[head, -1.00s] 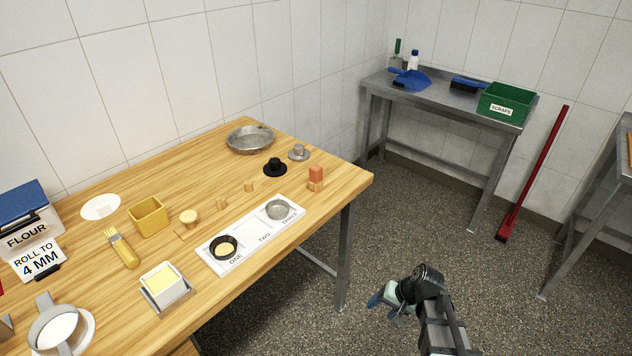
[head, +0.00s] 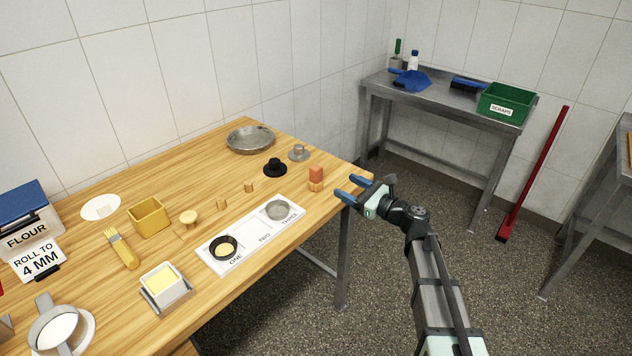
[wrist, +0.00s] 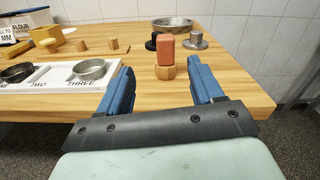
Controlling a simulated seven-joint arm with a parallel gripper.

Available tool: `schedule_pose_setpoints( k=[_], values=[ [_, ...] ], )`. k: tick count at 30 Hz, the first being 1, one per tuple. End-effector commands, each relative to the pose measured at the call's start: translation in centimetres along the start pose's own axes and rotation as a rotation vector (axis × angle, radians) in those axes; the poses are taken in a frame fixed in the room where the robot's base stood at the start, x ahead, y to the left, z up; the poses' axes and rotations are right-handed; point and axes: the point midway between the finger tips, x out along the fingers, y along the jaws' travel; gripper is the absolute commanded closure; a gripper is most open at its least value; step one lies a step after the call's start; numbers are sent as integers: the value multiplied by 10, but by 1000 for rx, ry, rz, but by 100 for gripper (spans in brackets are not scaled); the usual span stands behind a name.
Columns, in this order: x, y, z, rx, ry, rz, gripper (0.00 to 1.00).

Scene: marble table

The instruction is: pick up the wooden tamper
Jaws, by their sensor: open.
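A short round wooden piece (head: 316,186) stands upright near the table's right corner with a reddish block (head: 316,172) on top. A pale wooden mushroom-shaped piece (head: 189,216) stands farther left. I cannot tell for sure which of these is the tamper. My gripper (head: 351,188) is open and empty at the table's right edge, its fingers pointing at the block-topped piece. In the wrist view that wooden piece (wrist: 166,72) and its block (wrist: 165,48) show beyond and between the blue fingertips (wrist: 159,66), not touched by them.
A white tray (head: 253,248) with two round tins stands left of the gripper. A black knobbed piece (head: 274,168), a grey knobbed piece (head: 298,153) and a metal pan (head: 250,140) are behind. Small wooden pegs (head: 249,187) stand left. The table corner (head: 368,174) is close.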

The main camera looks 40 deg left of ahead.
Motion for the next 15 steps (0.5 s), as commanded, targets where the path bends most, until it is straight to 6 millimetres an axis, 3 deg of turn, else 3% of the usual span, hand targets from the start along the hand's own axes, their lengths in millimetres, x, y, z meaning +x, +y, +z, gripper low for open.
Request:
schedule_pose_setpoints(
  k=[8, 15],
  values=[
    [2, -1, -1, 152, 4, -5, 34],
    [26, -2, -2, 155, 4, -3, 34]
  ],
)
